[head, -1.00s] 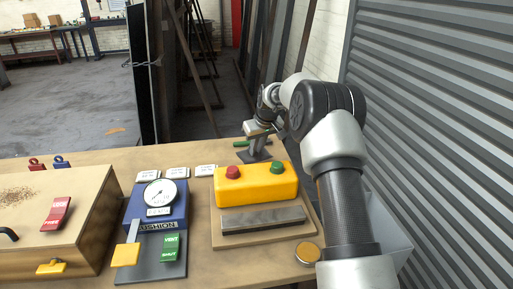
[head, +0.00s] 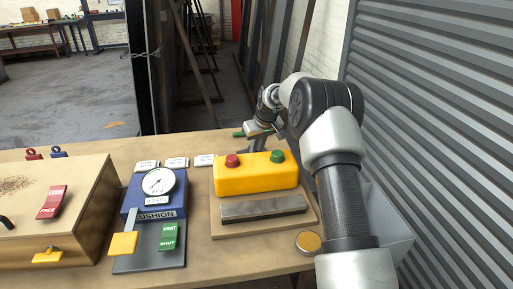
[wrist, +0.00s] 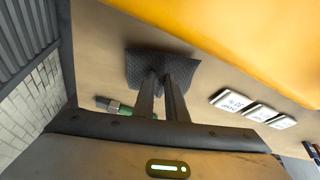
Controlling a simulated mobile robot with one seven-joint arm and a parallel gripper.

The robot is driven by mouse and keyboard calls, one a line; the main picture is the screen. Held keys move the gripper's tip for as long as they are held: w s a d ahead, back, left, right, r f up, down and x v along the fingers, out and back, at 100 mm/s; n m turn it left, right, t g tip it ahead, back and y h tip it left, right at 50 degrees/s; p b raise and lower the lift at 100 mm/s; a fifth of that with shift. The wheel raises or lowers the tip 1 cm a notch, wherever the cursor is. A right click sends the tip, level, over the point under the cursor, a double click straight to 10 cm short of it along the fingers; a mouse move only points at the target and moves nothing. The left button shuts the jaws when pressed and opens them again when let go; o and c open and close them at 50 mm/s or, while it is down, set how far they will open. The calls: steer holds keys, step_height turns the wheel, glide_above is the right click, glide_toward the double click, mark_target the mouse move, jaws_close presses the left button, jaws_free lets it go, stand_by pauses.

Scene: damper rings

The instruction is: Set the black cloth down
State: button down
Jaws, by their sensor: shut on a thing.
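The black cloth (wrist: 190,72) is a dark, textured, roughly square piece in the wrist view. My gripper (wrist: 160,82) is shut on it near its near edge, with the rest fanning out beyond the fingertips. In the head view my gripper (head: 259,143) is at the far side of the bench, behind the yellow button box (head: 256,178). The cloth is mostly or wholly hidden there by the box. I cannot tell whether the cloth touches the bench top.
A green-handled tool (wrist: 118,106) lies beside the gripper. White label cards (wrist: 252,108) lie on the bench on the other side. A blue gauge unit (head: 155,206) and a wooden box (head: 80,215) stand to the left. A ribbed shutter (head: 440,110) rises at right.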

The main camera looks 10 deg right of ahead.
steer(key=shift+f, duration=0.6)
steer(key=shift+f+b, duration=0.3)
steer(key=shift+b, duration=0.1)
steer(key=c, duration=1.7)
jaws_free()
steer(key=c, duration=0.4)
steer(key=shift+r, duration=0.1)
steer(key=p+v, duration=0.6)
steer(key=v, duration=0.9)
